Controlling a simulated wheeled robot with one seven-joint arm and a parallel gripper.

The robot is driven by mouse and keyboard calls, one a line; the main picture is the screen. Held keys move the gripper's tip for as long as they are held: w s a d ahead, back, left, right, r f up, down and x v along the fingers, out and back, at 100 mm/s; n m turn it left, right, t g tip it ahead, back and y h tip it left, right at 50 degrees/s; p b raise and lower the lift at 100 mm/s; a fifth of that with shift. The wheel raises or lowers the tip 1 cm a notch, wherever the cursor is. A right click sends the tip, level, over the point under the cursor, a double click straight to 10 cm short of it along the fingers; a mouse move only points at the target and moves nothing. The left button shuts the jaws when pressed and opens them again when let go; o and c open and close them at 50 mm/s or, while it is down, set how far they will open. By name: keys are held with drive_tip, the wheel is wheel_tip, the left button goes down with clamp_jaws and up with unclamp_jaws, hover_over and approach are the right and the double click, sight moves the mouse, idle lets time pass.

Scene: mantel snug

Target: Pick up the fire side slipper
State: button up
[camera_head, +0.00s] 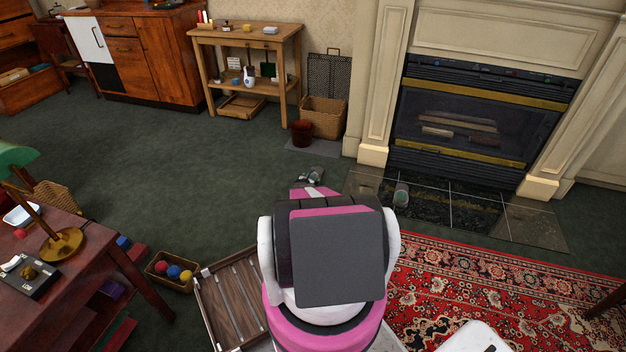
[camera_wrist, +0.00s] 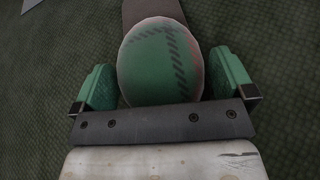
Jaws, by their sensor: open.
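My gripper (camera_wrist: 165,88) is open in the wrist view, with one green-padded finger on each side of a rounded green thing with dark dashes and a pale rim (camera_wrist: 160,65). This looks like a slipper's toe; I cannot tell if the fingers touch it. A brown-grey strip extends beyond it. In the head view, a small grey-green slipper-like thing (camera_head: 313,174) lies on the carpet just beyond my pink and white arm, which hides most of my gripper.
The fireplace (camera_head: 475,115) stands at the right behind the tiled hearth (camera_head: 465,205). A red patterned rug (camera_head: 480,290) lies front right. A basket of coloured balls (camera_head: 158,271) and a wooden tray (camera_head: 212,310) lie left of me. The green carpet at centre left is clear.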

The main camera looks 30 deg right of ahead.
drive_tip(key=c, duration=0.6)
drive_tip(key=shift+r, duration=0.15)
